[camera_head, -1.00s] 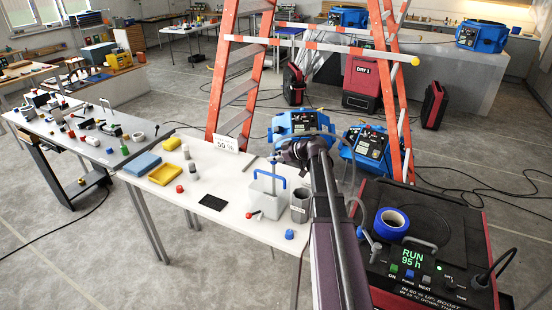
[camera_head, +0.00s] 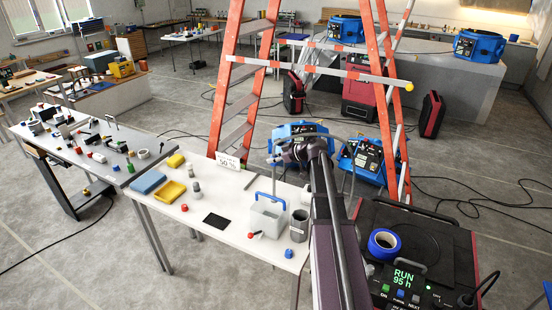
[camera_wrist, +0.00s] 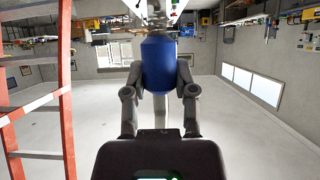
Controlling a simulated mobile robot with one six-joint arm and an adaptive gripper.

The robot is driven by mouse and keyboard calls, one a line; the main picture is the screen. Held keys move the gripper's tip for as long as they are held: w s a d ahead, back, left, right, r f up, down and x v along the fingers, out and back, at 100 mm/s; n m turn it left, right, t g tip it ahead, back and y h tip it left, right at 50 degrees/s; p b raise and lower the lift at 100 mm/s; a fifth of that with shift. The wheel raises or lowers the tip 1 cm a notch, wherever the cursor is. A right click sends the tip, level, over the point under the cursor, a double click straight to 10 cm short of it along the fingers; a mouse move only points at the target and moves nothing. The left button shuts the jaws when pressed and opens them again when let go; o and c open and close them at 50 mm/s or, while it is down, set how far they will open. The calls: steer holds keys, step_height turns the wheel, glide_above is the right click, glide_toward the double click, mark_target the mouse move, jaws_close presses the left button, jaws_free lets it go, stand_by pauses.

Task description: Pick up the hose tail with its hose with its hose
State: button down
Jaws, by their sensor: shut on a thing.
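In the wrist view my gripper (camera_wrist: 158,92) is shut on a blue, rounded piece, which I take to be the hose tail (camera_wrist: 159,64). Its fingers press on it from both sides. A pale strip, perhaps the hose, shows below the blue piece between the fingers. The held piece is hard to make out there. A thin grey hose (camera_head: 333,137) seems to arch beside my wrist; where it ends is hidden.
The white table (camera_head: 190,225) holds a bin with a blue handle (camera_head: 266,220), a grey cup (camera_head: 299,226) and small items. An orange ladder (camera_head: 231,80) stands behind. A red-black dryer (camera_head: 425,235) with blue tape (camera_head: 384,244) is close at right.

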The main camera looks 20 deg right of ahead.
step_height(320, 180, up, 16)
steer(key=p, duration=1.5)
steer(key=shift+r, duration=0.25)
steer(key=shift+f, duration=0.1)
